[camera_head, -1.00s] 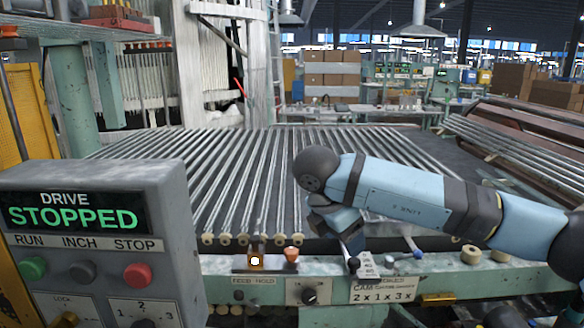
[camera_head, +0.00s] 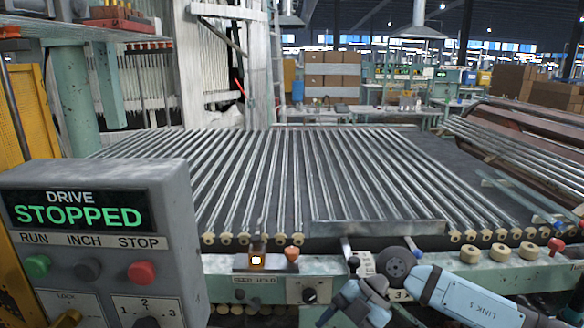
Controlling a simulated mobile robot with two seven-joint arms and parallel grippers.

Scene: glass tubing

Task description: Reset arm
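My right arm (camera_head: 470,296) comes in low from the right, in front of the machine's pale green front rail. Its blue wrist end (camera_head: 362,303) hangs down toward the bottom edge, below the levers. The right gripper's fingertips cannot be made out, so I cannot tell whether it is open or shut. My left gripper is not in view. Behind the wrist, a short lever with a black knob (camera_head: 353,262) and another with a blue-tipped knob (camera_head: 415,254) stand on the rail, apart from each other. The arm partly covers the rail's label plate.
A grey control box (camera_head: 100,215) at left reads DRIVE STOPPED. Rows of glass tubes (camera_head: 250,170) lie on the dark bed. A flat metal strip (camera_head: 378,227) lies across their front ends. An orange knob (camera_head: 292,254) and a dial (camera_head: 309,294) sit left of the wrist.

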